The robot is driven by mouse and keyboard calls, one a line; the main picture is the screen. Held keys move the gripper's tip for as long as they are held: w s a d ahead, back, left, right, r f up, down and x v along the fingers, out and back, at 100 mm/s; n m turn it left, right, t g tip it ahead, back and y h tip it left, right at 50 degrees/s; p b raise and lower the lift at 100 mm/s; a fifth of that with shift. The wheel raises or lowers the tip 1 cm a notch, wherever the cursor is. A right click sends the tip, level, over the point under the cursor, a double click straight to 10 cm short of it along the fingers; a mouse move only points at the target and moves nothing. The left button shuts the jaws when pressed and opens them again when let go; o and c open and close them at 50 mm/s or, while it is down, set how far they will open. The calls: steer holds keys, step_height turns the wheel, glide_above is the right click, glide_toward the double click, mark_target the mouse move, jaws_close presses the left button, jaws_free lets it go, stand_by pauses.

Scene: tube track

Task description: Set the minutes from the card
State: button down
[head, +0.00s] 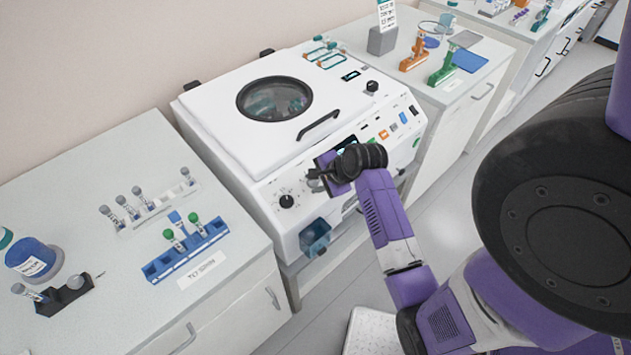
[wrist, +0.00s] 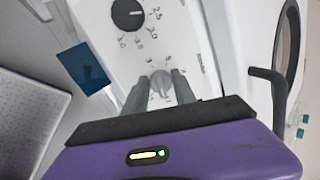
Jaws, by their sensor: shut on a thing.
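The white centrifuge (head: 250,150) stands in the middle, with a round window in its lid. My gripper (head: 318,180) is at its front panel, over the middle controls. In the wrist view my gripper (wrist: 161,88) has its fingers closed on either side of a small grey knob (wrist: 160,80). Numbers ring this knob; where it points is hard to read. A printed card (head: 387,14) stands upright in a grey holder on the counter behind; its text is too small to read. The grey knob is hidden behind my gripper in the head view.
A black knob (head: 287,201) with its own scale sits left of my gripper; it also shows in the wrist view (wrist: 127,14). A blue bin (head: 314,238) hangs below it. A black lid handle (head: 318,125) and coloured buttons (head: 394,127) are close by. Tube racks stand on the left counter.

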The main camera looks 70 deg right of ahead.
steer(key=m, duration=0.4)
steer(key=shift+d+m, duration=0.1)
steer(key=shift+m, duration=0.2)
steer(key=shift+d+r+m, duration=0.1)
steer(key=shift+m, duration=1.8)
steer(key=c, duration=1)
jaws_free()
steer(key=shift+c, duration=0.2)
steer(key=v, duration=0.7)
steer(key=shift+s+a+r+b, duration=0.2)
steer(key=shift+a+r+b, duration=0.1)
steer(key=shift+b, duration=0.1)
